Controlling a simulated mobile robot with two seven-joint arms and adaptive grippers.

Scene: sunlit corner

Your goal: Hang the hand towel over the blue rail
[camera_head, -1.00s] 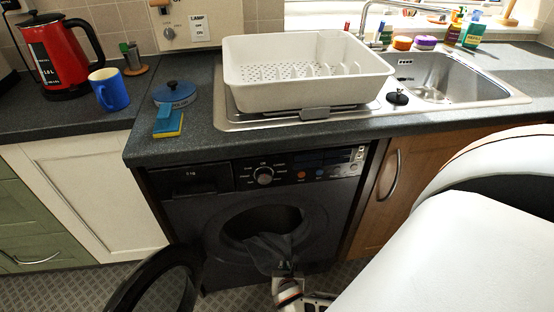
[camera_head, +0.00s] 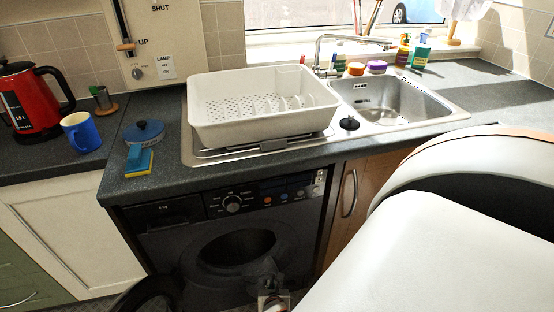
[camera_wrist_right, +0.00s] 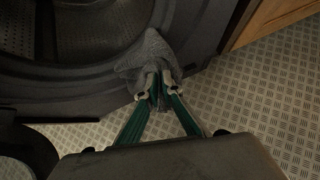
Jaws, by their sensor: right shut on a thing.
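The grey hand towel (camera_head: 267,272) is bunched at the lower right rim of the washing machine's round opening. In the right wrist view the towel (camera_wrist_right: 147,55) lies against the dark rim, with its lower end between the fingertips. My right gripper (camera_wrist_right: 158,91) is shut on it. In the head view the right gripper (camera_head: 273,298) shows at the bottom edge, low in front of the machine. Whether part of the towel is still inside the drum cannot be told. No blue rail is in view. My left gripper is not in view.
The washing machine (camera_head: 165,239) is open, its dark round door (camera_head: 150,293) swung out left. The worktop (camera_head: 165,186) above holds a white dish rack (camera_head: 262,122), sponge (camera_head: 139,160), blue-lidded pot (camera_head: 144,136), blue mug (camera_head: 81,132) and red kettle (camera_head: 30,103). Patterned floor (camera_wrist_right: 255,95) is clear right of the gripper.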

